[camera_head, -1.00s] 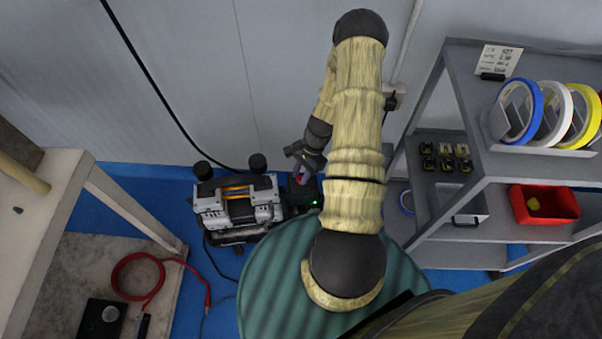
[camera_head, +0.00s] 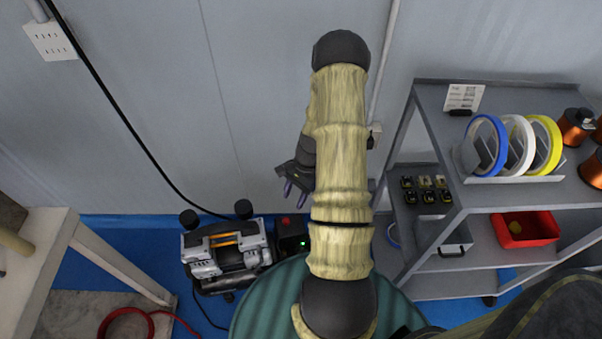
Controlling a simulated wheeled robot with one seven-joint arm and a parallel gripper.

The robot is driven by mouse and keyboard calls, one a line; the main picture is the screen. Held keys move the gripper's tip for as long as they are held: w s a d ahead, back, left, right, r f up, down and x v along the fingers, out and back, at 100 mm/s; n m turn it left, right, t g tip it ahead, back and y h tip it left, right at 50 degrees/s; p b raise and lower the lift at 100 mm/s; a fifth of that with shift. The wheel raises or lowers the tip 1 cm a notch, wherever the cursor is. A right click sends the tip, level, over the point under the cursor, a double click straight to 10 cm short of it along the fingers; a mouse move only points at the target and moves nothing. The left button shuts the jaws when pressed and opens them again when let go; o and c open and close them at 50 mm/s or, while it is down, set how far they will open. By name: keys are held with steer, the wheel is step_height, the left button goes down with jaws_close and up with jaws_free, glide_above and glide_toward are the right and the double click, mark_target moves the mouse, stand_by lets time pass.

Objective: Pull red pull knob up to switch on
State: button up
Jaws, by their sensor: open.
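The red pull knob (camera_head: 285,221) shows small on top of a black box (camera_head: 291,239) with a green light, at the right end of the compressor. The knob looks uncovered; its exact height is too small to tell. My gripper (camera_head: 294,194) is open, fingers pointing down. In the picture it is just above the knob, with a gap between them. Nothing shows between the fingers. My arm hides what lies to the right of the box.
The grey compressor (camera_head: 225,254) stands on the blue floor by the wall. A green drum (camera_head: 265,305) is in front. A shelf rack (camera_head: 515,194) with tape rolls stands right. A pale table (camera_head: 62,258) stands left. A black cable (camera_head: 128,126) runs down the wall.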

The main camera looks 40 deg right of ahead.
steer(key=p+v, duration=0.1)
steer(key=v, duration=0.7)
steer(key=shift+w+r, duration=0.1)
steer(key=shift+r, duration=0.05)
steer(key=s+a+r+n+t+h, duration=0.2)
steer(key=s+a+r+n, duration=0.2)
steer(key=a+r+n, duration=0.5)
steer(key=s+a+r+n+t+h, duration=0.1)
steer(key=s+a+r+n+h, duration=0.2)
steer(key=a+r+n, duration=0.55)
step_height(320, 180, up, 24)
steer(key=a+m+p, duration=0.1)
steer(key=p, duration=2.1)
steer(key=shift+s+a+m, duration=0.2)
steer(key=shift+s+m, duration=0.05)
steer(key=shift+m, duration=0.1)
